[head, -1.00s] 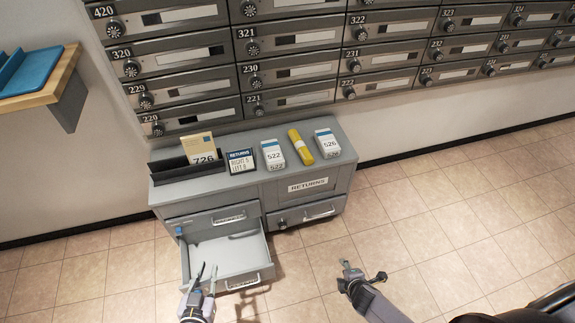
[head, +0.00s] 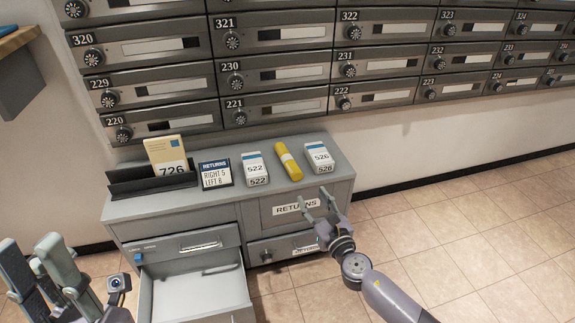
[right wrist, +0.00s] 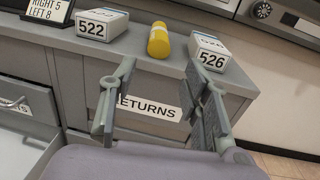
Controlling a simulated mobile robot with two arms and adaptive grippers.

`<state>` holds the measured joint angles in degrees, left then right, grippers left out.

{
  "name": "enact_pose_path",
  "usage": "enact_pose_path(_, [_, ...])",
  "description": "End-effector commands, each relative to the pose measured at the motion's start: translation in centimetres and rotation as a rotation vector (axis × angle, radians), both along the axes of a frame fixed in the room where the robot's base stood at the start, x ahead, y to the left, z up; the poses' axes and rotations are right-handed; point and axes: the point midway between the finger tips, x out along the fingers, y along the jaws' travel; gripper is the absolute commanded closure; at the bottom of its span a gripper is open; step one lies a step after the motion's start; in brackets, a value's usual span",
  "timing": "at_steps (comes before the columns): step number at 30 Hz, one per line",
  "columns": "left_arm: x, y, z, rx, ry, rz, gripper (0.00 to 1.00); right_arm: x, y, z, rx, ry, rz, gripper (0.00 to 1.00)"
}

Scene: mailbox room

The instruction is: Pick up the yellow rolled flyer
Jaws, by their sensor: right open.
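The yellow rolled flyer (head: 288,162) lies on top of the grey cabinet, between the white 522 box (head: 254,168) and the white 526 box (head: 318,157). It also shows in the right wrist view (right wrist: 159,42), beyond and between my fingers. My right gripper (head: 318,204) is open and empty in front of the cabinet's RETURNS label, short of the flyer. In the right wrist view its fingers (right wrist: 155,80) are spread. My left gripper (head: 30,262) is at the lower left with its fingers apart, empty, left of the open drawer.
The grey cabinet (head: 225,205) has an open, empty drawer (head: 195,290) at its lower left. A RETURNS sign (head: 216,174) and a black holder (head: 125,185) with a 726 envelope (head: 168,155) stand on top. Mailboxes line the wall behind. Floor at the right is clear.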

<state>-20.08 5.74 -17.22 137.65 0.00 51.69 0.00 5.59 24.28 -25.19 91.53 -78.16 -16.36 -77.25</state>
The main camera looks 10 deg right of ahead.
Motion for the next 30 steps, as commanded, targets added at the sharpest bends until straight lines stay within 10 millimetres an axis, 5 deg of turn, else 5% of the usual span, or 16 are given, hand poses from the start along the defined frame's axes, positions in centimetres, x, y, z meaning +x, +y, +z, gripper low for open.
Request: enact_pose_path(30, [0.4, -0.2, -2.7, 0.006, 0.0, 0.0, 1.0, 11.2, 1.5, -0.1, 0.005, 0.002, 0.0, 0.57])
